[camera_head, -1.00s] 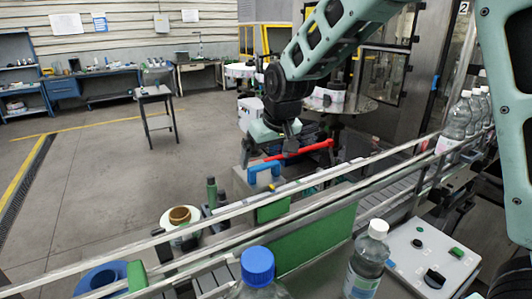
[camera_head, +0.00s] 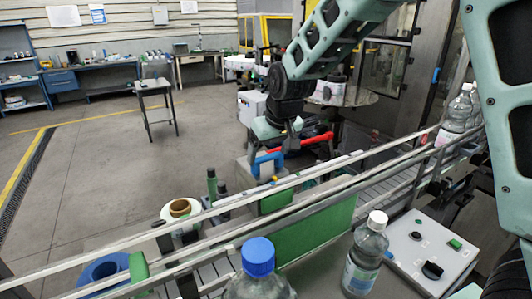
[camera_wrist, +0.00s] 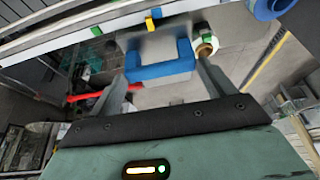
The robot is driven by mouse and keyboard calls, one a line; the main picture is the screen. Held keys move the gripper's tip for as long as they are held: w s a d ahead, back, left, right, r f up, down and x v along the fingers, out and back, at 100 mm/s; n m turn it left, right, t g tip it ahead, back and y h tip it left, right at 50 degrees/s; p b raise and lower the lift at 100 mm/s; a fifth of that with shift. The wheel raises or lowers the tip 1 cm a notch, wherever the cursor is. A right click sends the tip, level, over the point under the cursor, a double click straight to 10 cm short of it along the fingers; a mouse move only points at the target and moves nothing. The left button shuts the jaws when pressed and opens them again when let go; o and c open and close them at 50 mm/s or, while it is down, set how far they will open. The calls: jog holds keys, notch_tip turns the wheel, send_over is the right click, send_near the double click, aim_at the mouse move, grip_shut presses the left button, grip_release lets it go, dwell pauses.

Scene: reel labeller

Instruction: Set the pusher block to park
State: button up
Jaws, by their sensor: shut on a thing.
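The pusher block is a pale grey block with a blue U-shaped handle (camera_head: 265,163), standing beside the far side of the conveyor rails. In the wrist view the blue handle (camera_wrist: 160,68) lies between the two fingers of my gripper (camera_wrist: 163,85). My gripper (camera_head: 291,148) is shut on this handle; in the head view it reaches down from above, and its fingertips are partly hidden. Small green (camera_wrist: 96,30) and yellow (camera_wrist: 152,22) marks sit along the rail edge, the yellow one close to the block. I cannot read any park label.
A red handle (camera_head: 318,139) lies just behind the block. A label reel (camera_head: 181,210) and dark green posts (camera_head: 212,184) stand to the left. A blue-capped bottle (camera_head: 259,262) and a white-capped bottle (camera_head: 368,255) stand in front, near a control panel (camera_head: 432,248).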

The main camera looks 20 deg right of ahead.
jog(key=w+d+b, duration=0.2)
jog(key=d, duration=1.1)
jog(key=w+d+b, duration=0.3)
jog(key=d, duration=1.1)
jog(key=shift+w+r+b, duration=0.15)
jog(key=shift+w+b, duration=0.05)
jog(key=shift+b, duration=0.15)
jog(key=o, duration=1.3)
jog(key=shift+d, duration=0.1)
jog(key=b+v, duration=0.4)
jog(key=v, duration=1.3)
jog(key=shift+s+r, duration=0.1)
